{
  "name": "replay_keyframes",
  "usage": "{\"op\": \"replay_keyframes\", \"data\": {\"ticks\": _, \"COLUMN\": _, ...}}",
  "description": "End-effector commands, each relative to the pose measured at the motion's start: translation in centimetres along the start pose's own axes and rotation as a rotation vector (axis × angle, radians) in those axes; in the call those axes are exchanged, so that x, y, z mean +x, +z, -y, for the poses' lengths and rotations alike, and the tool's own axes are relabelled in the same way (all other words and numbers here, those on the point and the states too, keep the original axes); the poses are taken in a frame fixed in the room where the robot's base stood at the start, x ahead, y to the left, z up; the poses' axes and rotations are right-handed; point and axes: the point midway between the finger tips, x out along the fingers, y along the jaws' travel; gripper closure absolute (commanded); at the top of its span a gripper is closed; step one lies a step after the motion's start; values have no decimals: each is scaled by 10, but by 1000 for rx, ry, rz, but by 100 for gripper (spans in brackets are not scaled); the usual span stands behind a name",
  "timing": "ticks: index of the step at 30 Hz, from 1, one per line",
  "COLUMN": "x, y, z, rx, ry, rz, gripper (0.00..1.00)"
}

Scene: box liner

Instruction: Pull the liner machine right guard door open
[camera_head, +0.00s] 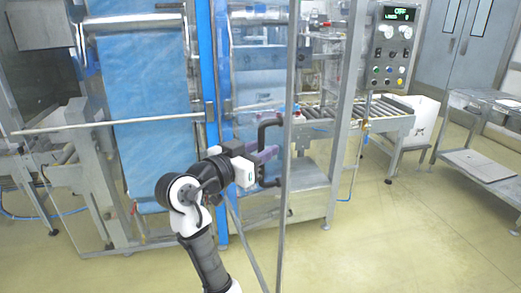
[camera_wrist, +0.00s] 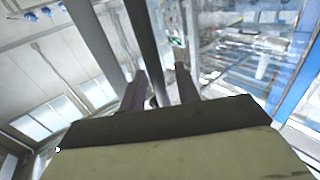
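The right guard door is a clear panel in a slim grey metal frame (camera_head: 290,90). It stands swung out from the machine, its free edge reaching down toward the camera. Its dark C-shaped handle (camera_head: 266,126) is on that edge. My gripper (camera_head: 268,154) is at the handle's height, its purplish fingers beside or around it. In the wrist view the two fingers of my gripper (camera_wrist: 160,85) stand apart, with a dark bar running up behind and between them. I cannot tell whether they touch the handle.
The liner machine has a blue post (camera_head: 207,75) and blue film (camera_head: 145,80) left of the door. A control panel (camera_head: 392,48) and a roller conveyor (camera_head: 385,110) are to the right, with a metal table (camera_head: 485,165) farther right. The yellow floor at front right is clear.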

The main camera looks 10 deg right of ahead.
Motion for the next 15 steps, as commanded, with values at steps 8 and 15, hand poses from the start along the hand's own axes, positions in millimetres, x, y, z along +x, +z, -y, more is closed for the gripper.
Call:
{"op": "replay_keyframes", "data": {"ticks": 8, "x": -19, "y": 2, "z": 1, "rx": 2, "ry": -3, "rz": -2, "gripper": 68}}
{"op": "replay_keyframes", "data": {"ticks": 15, "x": -74, "y": 2, "z": 1, "rx": 3, "ry": -6, "rz": -2, "gripper": 68}}
